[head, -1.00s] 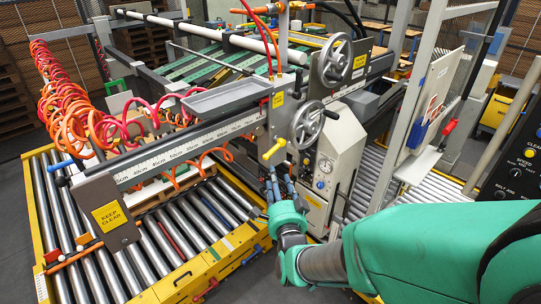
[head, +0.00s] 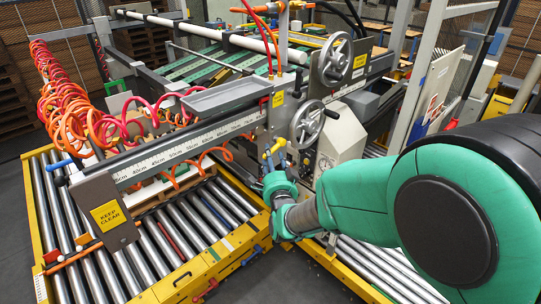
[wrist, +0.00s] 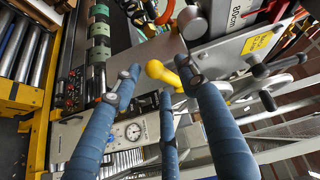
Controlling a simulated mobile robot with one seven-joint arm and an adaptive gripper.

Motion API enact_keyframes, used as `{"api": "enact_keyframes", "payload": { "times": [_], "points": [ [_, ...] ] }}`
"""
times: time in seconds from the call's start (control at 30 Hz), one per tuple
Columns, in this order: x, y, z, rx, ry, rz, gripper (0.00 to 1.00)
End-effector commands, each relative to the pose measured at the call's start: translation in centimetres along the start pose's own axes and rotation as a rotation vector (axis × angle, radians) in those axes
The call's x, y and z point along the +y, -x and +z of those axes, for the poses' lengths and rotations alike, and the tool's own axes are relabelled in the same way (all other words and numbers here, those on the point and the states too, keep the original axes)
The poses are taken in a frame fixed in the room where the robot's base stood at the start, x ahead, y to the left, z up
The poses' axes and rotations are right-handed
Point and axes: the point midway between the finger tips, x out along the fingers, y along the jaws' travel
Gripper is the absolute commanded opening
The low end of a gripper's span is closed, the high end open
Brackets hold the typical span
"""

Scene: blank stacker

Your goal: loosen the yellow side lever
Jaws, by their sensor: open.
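In the wrist view the yellow lever (wrist: 160,73) has a rounded knob and a bent arm. My gripper (head: 270,166) has blue-wrapped fingers, which are spread apart in the wrist view (wrist: 165,84). The lever's knob and arm show between the two outer fingertips, with the third finger below. The fingers are not closed on it. I cannot tell whether any finger touches it.
The grey handwheel (head: 306,125) is close to the right of the lever. A cabinet with a round gauge (wrist: 133,132) is below it. The grey ruler beam (head: 172,152) runs to the left, with coiled orange hoses (head: 75,105) and a roller conveyor (head: 165,235).

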Motion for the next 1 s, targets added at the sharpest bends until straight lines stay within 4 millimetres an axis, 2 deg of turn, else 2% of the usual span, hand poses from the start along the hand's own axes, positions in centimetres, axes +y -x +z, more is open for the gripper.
{"api": "enact_keyframes", "payload": {
  "times": [0.23, 0.63, 0.67, 0.8, 0.87, 1.0],
  "points": [
    [0.0, -1.9, 0.1, -0.001, 0.000, 0.001, 0.42],
    [0.0, -2.2, 0.0, -0.001, 0.000, 0.000, 0.42],
    [0.0, -2.2, 0.0, -0.001, 0.000, 0.000, 0.38],
    [0.0, -2.2, 0.0, -0.001, 0.000, 0.000, 0.10],
    [0.0, -2.2, 0.0, -0.001, 0.000, 0.000, 0.00],
    [0.0, -2.2, 0.0, -0.001, 0.000, 0.000, 0.00]
  ]
}}
